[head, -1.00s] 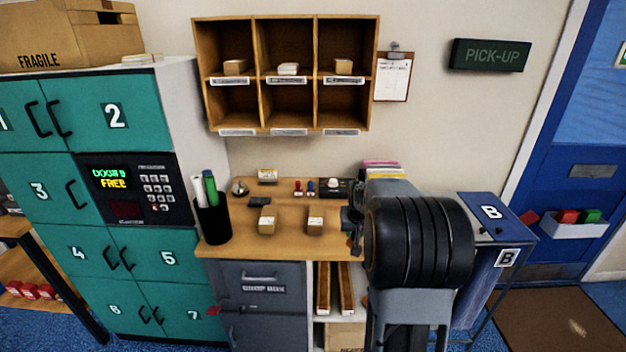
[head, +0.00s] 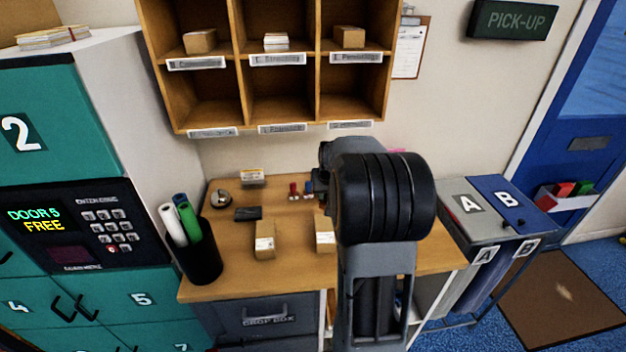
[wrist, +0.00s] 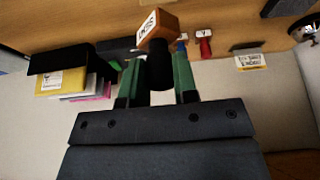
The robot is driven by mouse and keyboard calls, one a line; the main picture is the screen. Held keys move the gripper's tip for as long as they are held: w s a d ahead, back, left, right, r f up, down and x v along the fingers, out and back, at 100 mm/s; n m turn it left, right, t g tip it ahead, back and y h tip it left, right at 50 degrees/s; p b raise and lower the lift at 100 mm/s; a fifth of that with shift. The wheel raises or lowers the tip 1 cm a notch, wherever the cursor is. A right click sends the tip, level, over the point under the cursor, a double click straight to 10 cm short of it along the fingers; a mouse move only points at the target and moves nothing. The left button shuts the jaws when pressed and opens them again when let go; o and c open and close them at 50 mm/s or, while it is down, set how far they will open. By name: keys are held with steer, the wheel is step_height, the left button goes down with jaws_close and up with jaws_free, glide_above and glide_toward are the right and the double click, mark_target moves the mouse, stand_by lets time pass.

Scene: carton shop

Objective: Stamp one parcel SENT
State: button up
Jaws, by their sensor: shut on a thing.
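In the wrist view my gripper (wrist: 160,72) is shut on a stamp (wrist: 159,24) with a black handle and a wooden block. The block's white label is upside down and seems to read SENT. In the head view my arm hides the gripper and this stamp. Two brown parcels, a left one (head: 264,240) and a right one (head: 325,235), lie apart on the wooden desk (head: 225,262); my arm partly covers the right one. A red stamp (head: 293,191) and a blue stamp (head: 308,188) stand behind them. A small dark pad (head: 248,214) lies left of the stamps.
A bell (head: 221,198) and a small sign (head: 252,178) stand at the desk's back. A black cup (head: 198,262) with rolls stands at the left edge. Pigeonholes (head: 262,128) hang above. Bins A (head: 470,203) and B (head: 507,198) stand to the right. Teal lockers (head: 70,125) are left.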

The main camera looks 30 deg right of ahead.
mark_target(325, 202)
steer(key=shift+w+f, duration=0.2)
steer(key=shift+w, duration=0.25)
steer(key=shift+f+b, duration=2.05)
steer(key=shift+f, duration=0.75)
steer(key=shift+s+a+f+b, duration=0.1)
steer(key=shift+f+b, duration=0.45)
steer(key=shift+r+p, duration=2.4)
steer(key=shift+r, duration=1.2)
